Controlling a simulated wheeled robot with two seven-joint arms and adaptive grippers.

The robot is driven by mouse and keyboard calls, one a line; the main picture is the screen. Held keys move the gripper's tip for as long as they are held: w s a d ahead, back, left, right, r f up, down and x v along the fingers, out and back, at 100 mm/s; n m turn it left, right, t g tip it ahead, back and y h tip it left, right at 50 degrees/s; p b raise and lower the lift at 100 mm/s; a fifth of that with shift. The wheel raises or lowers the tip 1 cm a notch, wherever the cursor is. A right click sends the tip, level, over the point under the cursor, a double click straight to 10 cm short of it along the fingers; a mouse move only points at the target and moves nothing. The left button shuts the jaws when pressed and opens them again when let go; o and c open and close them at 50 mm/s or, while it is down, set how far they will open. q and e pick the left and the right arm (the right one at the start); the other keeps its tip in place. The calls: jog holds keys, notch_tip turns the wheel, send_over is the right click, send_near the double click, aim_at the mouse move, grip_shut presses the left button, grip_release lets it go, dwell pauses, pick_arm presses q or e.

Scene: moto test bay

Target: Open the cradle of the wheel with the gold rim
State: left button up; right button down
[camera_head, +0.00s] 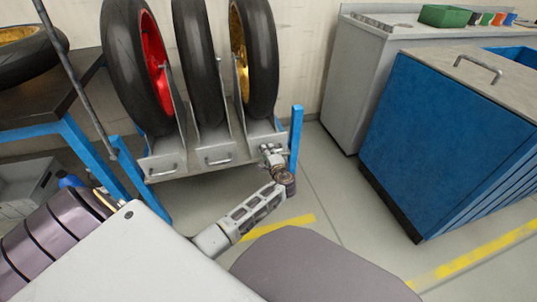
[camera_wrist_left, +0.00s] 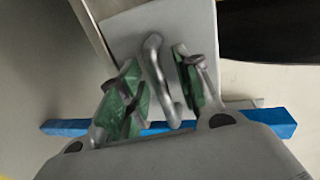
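The wheel with the gold rim (camera_head: 263,55) stands at the right end of a row of three wheels in the head view. Its grey cradle (camera_head: 252,131) sits under it in the rack. My left gripper (camera_head: 269,152) is at the front of this cradle and hides its handle there. In the left wrist view the curved metal handle (camera_wrist_left: 155,65) runs between the green-padded fingers of my left gripper (camera_wrist_left: 158,88). The fingers are apart, with a gap on the left of the handle; the right finger is close to it. My right gripper is not in view.
The red-rimmed wheel (camera_head: 153,50) and a middle wheel (camera_head: 198,60) stand in neighbouring cradles with handles. A blue rack post (camera_head: 296,140) rises just right of my left gripper. A blue cabinet (camera_head: 440,140) stands farther right, with clear floor (camera_head: 335,190) between.

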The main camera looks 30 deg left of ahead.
pick_arm(q)
grip_shut()
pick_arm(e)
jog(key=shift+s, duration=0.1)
pick_arm(q)
jog(key=shift+d, duration=0.1)
